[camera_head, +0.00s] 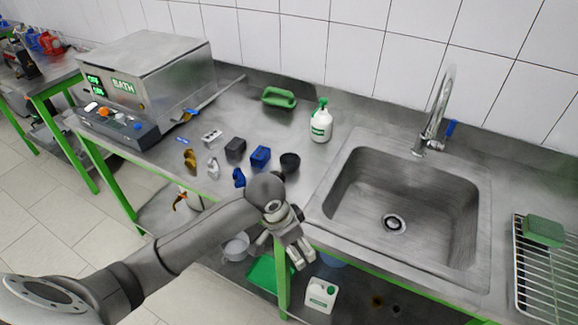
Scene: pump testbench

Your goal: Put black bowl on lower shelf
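A small black bowl (289,163) stands on the steel worktop (345,125), just left of the sink. My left arm reaches in from the lower left. My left gripper (283,252) hangs at the worktop's front edge, below the bowl in the picture and apart from it. Its fingers point down and look spread, with nothing visible between them. The lower shelf (215,262) lies under the worktop and is partly hidden by my arm and the green frame. My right gripper is not in view.
Blue, black, brown and grey parts stand left of the bowl. A white spray bottle (321,122) and green dish (279,97) are behind. Below are a grey pot (236,247), green tray (262,277) and white canister (320,296). A green table leg (283,285) stands close by.

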